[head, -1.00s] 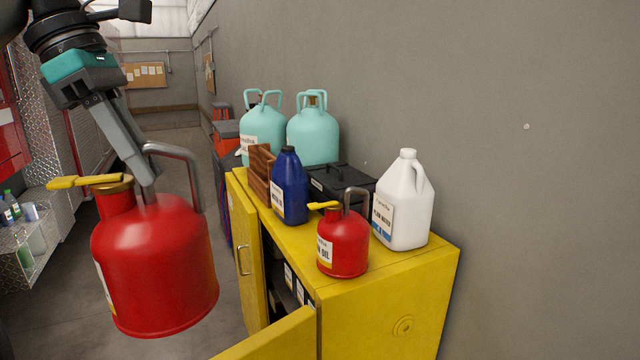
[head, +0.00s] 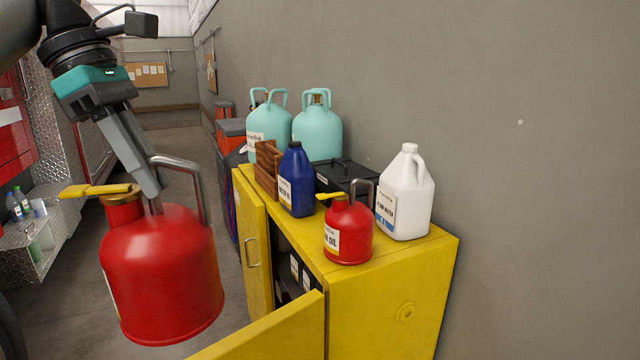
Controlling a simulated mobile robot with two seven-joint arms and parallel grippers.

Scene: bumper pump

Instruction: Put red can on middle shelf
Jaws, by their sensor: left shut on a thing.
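A large red can (head: 160,275) with a yellow spout and a grey handle hangs at the left of the head view. My left gripper (head: 152,200) is shut on the can's handle and holds the can in the air, in front and to the left of the yellow cabinet (head: 390,295). A smaller red can (head: 348,236) stands on the cabinet top. The cabinet doors stand open. Dark containers with white labels show inside, but the shelves are mostly hidden. My right gripper is not in view.
On the cabinet top stand a white jug (head: 405,195), a blue jug (head: 297,182), a black case (head: 345,180), a wooden crate (head: 266,172) and two teal tanks (head: 318,135). The near open door (head: 275,335) sticks out towards me. A grey wall is at the right.

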